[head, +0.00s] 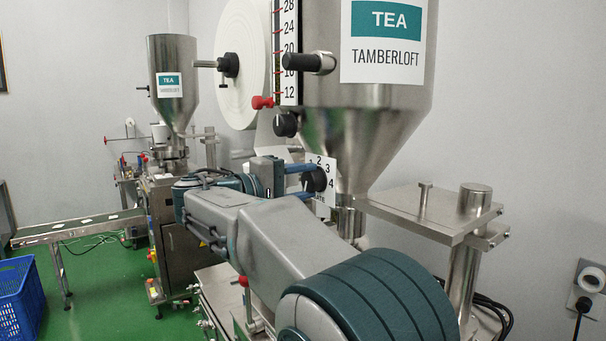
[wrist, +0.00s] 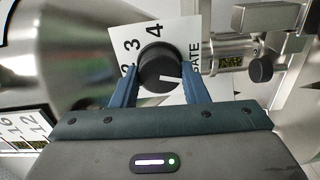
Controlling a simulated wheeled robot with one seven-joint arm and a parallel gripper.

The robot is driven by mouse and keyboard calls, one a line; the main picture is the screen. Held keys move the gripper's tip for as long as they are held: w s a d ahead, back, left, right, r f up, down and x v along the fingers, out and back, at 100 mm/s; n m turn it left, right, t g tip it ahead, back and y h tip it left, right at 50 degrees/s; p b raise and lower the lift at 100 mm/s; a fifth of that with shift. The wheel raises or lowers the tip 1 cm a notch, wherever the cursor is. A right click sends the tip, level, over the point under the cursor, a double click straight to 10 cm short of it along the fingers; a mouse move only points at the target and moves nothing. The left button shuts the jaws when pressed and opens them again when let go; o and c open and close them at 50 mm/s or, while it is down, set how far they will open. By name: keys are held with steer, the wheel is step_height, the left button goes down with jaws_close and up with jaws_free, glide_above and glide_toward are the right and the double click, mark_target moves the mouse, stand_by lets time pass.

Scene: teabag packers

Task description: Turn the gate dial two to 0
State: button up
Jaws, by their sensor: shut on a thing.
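The gate dial is a black round knob (wrist: 158,64) on a white number plate (wrist: 189,32), on the near tea machine. In the wrist view the figures 2, 3 and 4 show around it, with the end of the word GATE at the right. The dial's white mark points right, toward the lower end of that lettering. The 0 is hidden. My gripper (wrist: 160,84) is shut on the dial, one blue finger on each side. In the head view the dial (head: 316,180) sits between the blue fingers (head: 302,181), and its mark cannot be seen.
The near steel hopper (head: 371,125) rises behind my gripper. Another black knob (head: 286,124) and a vertical scale (head: 288,50) with a red pointer are above it. A steel plate (head: 425,212) with posts stands to the right. A second tea machine (head: 174,85) stands further left.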

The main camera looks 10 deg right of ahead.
steer(key=shift+n+p, duration=1)
steer(key=shift+n, duration=0.9)
steer(key=o, duration=1)
steer(key=shift+c, duration=0.2)
steer(key=b+v, duration=0.2)
steer(key=v, duration=1.2)
steer(key=shift+d+f, duration=0.1)
